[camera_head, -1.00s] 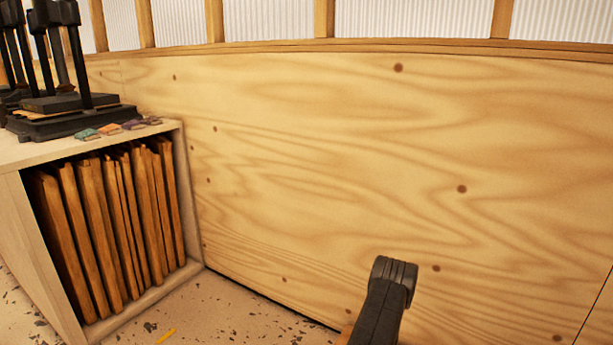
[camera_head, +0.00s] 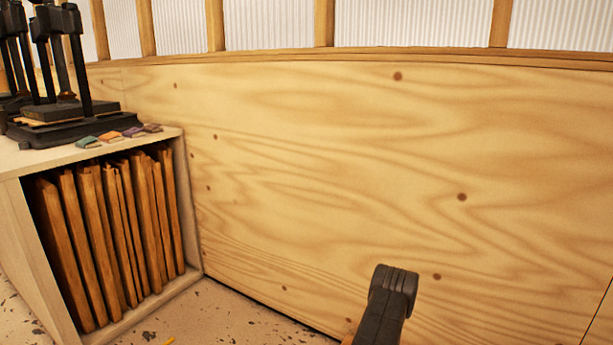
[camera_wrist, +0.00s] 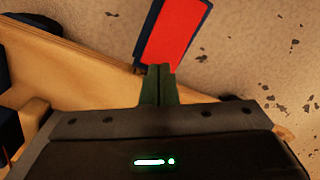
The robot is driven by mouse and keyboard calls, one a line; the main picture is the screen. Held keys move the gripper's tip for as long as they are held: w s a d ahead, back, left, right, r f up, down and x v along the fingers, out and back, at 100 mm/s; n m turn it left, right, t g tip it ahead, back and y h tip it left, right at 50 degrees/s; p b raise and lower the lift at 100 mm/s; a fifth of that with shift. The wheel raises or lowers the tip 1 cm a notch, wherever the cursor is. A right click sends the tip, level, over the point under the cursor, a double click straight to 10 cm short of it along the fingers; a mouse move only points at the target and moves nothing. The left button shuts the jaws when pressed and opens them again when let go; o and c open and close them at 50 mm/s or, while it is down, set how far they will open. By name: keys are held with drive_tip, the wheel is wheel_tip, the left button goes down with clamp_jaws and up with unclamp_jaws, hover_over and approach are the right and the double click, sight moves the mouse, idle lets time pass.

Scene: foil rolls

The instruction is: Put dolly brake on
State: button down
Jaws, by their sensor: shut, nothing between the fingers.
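In the wrist view a flat red pedal-like plate (camera_wrist: 172,30) with a dark blue edge lies just beyond my gripper (camera_wrist: 158,70). It may be the brake pedal; I cannot tell whether it is pressed down. My gripper's two dark green fingers are together and empty, with their tips at or very near the plate's lower end; contact cannot be told. A wooden beam (camera_wrist: 80,62), perhaps part of the dolly, runs diagonally at the left of the fingers. The head view shows neither the pedal nor my fingertips.
A pale cabinet (camera_head: 190,235) at the left of the head view holds several upright wooden boards (camera_head: 115,225). A black press (camera_head: 65,130) stands on top. A plywood wall (camera_head: 330,160) closes off the back. The speckled floor (camera_wrist: 255,45) is clear right of the pedal.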

drive_tip(key=shift+f+b, duration=1.3)
drive_tip(key=shift+f, duration=0.1)
idle(0.5)
drive_tip(key=shift+r, duration=0.1)
drive_tip(key=shift+r+p, duration=1.75)
drive_tip(key=shift+r, duration=1.75)
drive_tip(key=shift+f, duration=0.1)
drive_tip(key=shift+f+b, duration=1.6)
drive_tip(key=shift+f, duration=1.75)
drive_tip(key=shift+r, duration=0.1)
